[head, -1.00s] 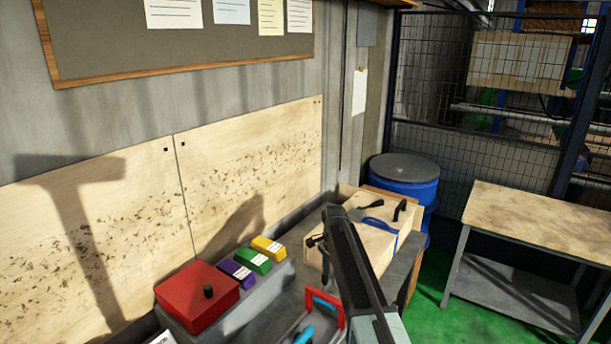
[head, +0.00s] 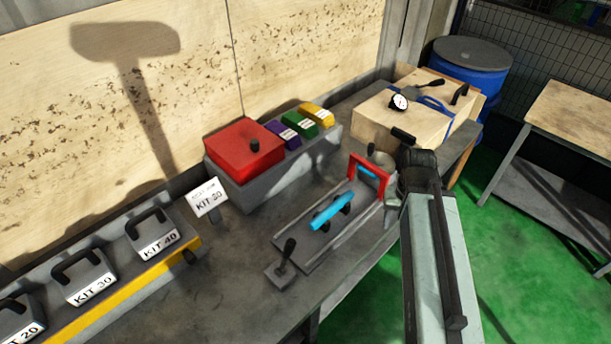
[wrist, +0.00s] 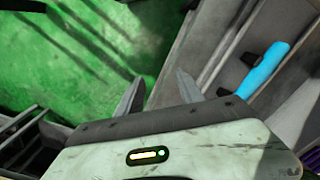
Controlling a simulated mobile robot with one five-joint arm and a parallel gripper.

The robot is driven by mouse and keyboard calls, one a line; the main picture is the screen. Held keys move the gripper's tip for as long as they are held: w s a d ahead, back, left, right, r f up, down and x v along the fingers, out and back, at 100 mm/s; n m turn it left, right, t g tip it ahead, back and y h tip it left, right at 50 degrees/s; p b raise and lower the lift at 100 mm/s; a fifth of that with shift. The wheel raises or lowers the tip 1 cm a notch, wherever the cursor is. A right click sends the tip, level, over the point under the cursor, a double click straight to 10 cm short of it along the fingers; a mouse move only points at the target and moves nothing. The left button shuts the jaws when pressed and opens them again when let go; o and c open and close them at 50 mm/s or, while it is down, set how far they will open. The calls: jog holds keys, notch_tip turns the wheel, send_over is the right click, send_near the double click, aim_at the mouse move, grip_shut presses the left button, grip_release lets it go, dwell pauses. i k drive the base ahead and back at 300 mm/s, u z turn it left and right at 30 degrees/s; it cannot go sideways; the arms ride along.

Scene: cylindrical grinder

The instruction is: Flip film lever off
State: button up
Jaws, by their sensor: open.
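A small black-handled lever (head: 287,252) stands upright on a grey square base at the front of the bench; no label shows whether it is the film lever. Beside it is a grey slide fixture with a light-blue handle (head: 331,211) and a red frame (head: 369,177). My gripper is open and empty in the wrist view (wrist: 158,92), its two fingers apart over the green floor and bench edge. The blue handle (wrist: 262,69) lies to its right there. In the head view the arm reaches up beside the red frame, and its fingers are not clear.
A red box (head: 245,152) with a black knob stands behind, beside purple, green and yellow blocks. Labelled kit boxes (head: 90,278) line the left. A wooden box with a gauge (head: 399,102) is at the back right. Green floor (head: 510,260) is open to the right.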

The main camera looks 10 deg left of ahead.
aim_at(290, 243)
jog(key=k, duration=1)
jog(key=u, duration=0.85)
jog(key=i, duration=0.35)
jog(key=z, duration=0.2)
